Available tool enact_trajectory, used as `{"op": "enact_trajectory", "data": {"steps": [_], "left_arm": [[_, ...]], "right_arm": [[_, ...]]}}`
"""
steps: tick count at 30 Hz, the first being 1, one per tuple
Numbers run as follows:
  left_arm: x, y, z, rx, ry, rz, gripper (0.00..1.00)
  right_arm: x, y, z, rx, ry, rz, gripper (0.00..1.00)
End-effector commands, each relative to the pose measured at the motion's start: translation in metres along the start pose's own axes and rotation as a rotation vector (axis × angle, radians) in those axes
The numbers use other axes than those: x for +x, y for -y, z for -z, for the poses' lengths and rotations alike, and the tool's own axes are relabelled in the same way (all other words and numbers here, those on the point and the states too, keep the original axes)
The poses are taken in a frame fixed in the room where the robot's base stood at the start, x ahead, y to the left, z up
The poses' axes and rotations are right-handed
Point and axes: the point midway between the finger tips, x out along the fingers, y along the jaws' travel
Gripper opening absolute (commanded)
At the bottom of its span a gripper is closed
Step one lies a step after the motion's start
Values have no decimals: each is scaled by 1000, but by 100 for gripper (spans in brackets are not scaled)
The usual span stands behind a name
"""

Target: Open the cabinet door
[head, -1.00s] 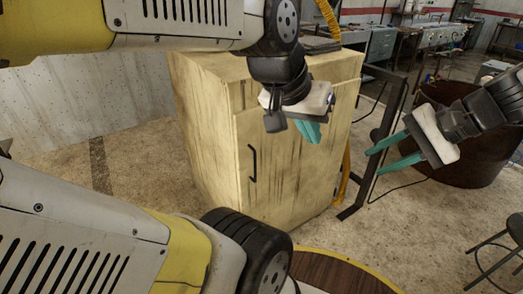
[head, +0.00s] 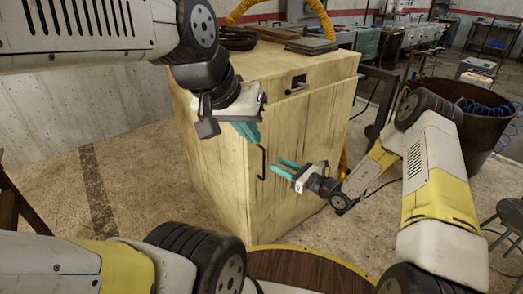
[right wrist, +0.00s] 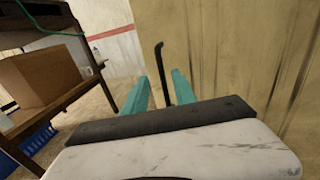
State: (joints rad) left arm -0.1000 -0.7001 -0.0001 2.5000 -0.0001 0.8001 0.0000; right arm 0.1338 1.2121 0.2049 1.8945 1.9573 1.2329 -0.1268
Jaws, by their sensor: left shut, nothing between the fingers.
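The pale wooden cabinet (head: 210,155) stands in the middle of the head view. Its front door (head: 300,135) looks closed and has a thin black upright handle (head: 261,162) near its left edge. My right gripper (head: 284,168) is open, just right of the handle, with its teal fingers pointing at it. In the right wrist view the handle (right wrist: 162,68) appears between the two open fingers (right wrist: 159,92); I cannot tell whether they touch it. My left gripper (head: 248,132) is shut and empty, above the handle near the cabinet's front left corner.
A round wooden tabletop (head: 310,268) lies in front of the cabinet. A rusty round bin (head: 485,130) and a black stool (head: 510,212) stand at the right. Flat dark plates (head: 312,45) lie on top of the cabinet. Open floor (head: 140,185) shows at left.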

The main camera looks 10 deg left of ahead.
Motion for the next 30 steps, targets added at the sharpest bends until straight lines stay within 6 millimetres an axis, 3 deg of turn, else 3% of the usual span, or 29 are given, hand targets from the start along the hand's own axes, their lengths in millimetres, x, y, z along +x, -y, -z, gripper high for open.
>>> {"op": "enact_trajectory", "data": {"steps": [5, 18, 30], "left_arm": [[0, 0, 0, 0, 0, 0, 0], [0, 0, 0, 0, 0, 0, 0], [0, 0, 0, 0, 0, 0, 0]], "right_arm": [[8, 3, 11, 28, 1, 31, 32], [70, 4, 11, 25, -1, 27, 32], [79, 5, 10, 26, 0, 28, 30]]}}
